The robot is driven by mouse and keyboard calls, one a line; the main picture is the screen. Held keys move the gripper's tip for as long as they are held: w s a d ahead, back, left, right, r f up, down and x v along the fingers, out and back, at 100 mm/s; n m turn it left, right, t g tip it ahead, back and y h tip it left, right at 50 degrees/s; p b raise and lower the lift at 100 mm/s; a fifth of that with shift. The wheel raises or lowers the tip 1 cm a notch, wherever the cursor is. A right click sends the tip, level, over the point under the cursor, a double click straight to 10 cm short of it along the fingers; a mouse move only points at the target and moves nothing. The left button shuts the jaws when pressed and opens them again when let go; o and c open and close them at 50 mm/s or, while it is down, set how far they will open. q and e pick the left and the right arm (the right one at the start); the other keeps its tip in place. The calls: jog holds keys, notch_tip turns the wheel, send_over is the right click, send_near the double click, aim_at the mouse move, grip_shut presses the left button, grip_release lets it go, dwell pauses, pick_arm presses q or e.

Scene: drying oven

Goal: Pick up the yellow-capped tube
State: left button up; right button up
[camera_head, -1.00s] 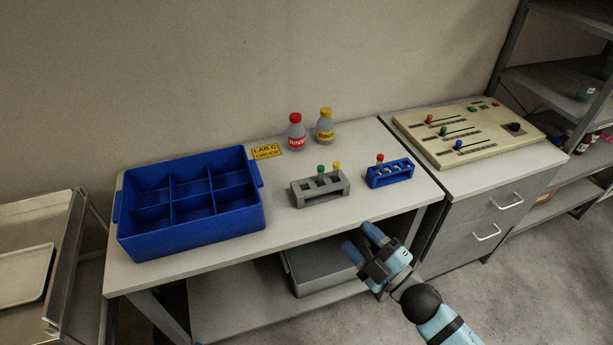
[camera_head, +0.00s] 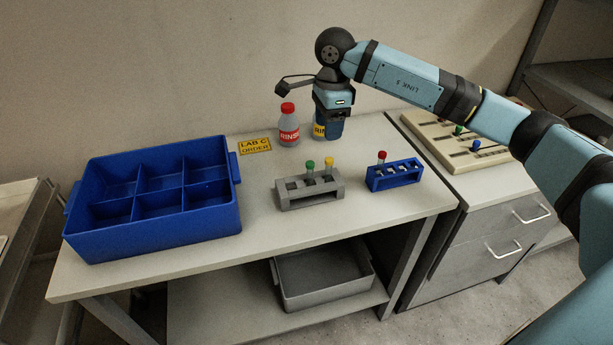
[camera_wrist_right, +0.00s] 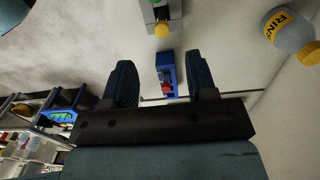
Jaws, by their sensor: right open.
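The yellow-capped tube (camera_head: 328,167) stands upright in the grey rack (camera_head: 310,195), to the right of a green-capped tube (camera_head: 310,170). In the right wrist view its yellow cap (camera_wrist_right: 162,30) shows at the top centre, beyond the fingertips. My right gripper (camera_head: 331,122) is above the back of the table, behind the grey rack and apart from the tube. In the right wrist view its two fingers (camera_wrist_right: 163,78) are spread with nothing held between them. My left gripper is not in view.
A blue rack (camera_head: 394,177) with a red-capped tube (camera_head: 382,158) stands right of the grey rack. A red-capped bottle (camera_head: 288,128) is at the back. A yellow-labelled bottle (camera_head: 319,131) is mostly hidden by my gripper. A blue divided bin (camera_head: 150,215) fills the left side.

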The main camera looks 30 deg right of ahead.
aim_at(329, 159)
jog(key=f, duration=0.7)
jog(key=shift+w+d+f, duration=0.15)
jog(key=shift+d+f, duration=0.2)
jog(key=shift+s+f, duration=0.15)
jog(key=shift+f, duration=1.25)
jog(key=shift+s+f, duration=0.1)
jog(key=shift+f, duration=1.25)
grip_shut()
